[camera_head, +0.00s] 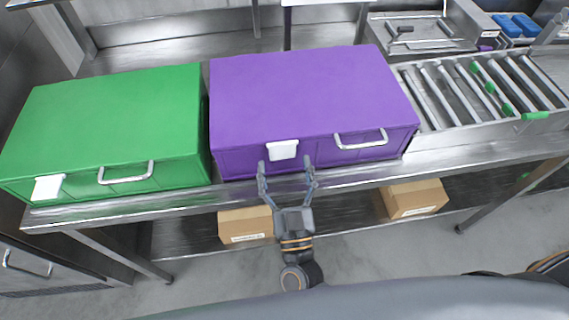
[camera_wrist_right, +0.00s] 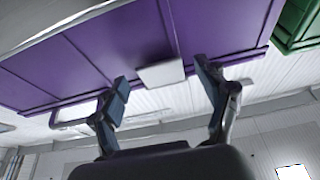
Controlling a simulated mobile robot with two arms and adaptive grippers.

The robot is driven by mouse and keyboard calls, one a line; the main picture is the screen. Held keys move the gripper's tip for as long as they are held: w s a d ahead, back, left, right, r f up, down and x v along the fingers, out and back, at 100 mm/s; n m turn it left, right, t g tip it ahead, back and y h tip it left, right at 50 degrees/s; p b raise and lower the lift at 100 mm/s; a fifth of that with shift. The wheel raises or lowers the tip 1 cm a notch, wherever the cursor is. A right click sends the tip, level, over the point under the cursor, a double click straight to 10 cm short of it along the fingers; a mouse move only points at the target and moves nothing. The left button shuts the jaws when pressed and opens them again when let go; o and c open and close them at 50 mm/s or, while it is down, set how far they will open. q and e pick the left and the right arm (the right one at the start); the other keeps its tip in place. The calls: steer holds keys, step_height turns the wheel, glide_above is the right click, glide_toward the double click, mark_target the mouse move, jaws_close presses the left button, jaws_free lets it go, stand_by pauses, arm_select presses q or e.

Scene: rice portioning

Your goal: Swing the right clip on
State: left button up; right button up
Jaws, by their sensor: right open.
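A purple box (camera_head: 310,95) with a closed lid stands on the steel counter. A white clip (camera_head: 283,150) sits on the left part of its front face, and a metal handle (camera_head: 361,141) is to the clip's right. My right gripper (camera_head: 285,167) is open and empty in front of the clip, one finger to each side of it. In the right wrist view the clip (camera_wrist_right: 162,74) shows between the spread fingertips, with no clear contact. Whether the clip is latched I cannot tell. My left gripper is not in view.
A green box (camera_head: 110,115) with a white clip (camera_head: 47,187) and a handle (camera_head: 126,174) stands left of the purple one, a narrow gap between them. A roller conveyor (camera_head: 480,90) is at the right. Cardboard boxes (camera_head: 246,226) lie on the shelf below the counter.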

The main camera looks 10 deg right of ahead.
steer(key=v, duration=1.1)
steer(key=shift+s, duration=0.25)
step_height(320, 180, down, 30)
steer(key=s+d+n+g+y, duration=0.15)
steer(key=n+g+y, duration=0.3)
steer(key=g, duration=0.55)
steer(key=s+d+f+m+g+h, duration=0.1)
steer(key=s+d+f+g+h, duration=0.1)
steer(key=s+d+f+g, duration=0.3)
steer(key=s+d+f+m+g+h, duration=0.1)
steer(key=s+d+f+g+h, duration=0.1)
steer(key=s+d+f+g, duration=0.4)
steer(key=s+d+f, duration=0.5)
steer(key=s+f, duration=0.4)
steer(key=s, duration=0.1)
steer(key=shift+f, duration=0.3)
steer(key=shift+d+h, duration=0.1)
steer(key=shift+h, duration=0.15)
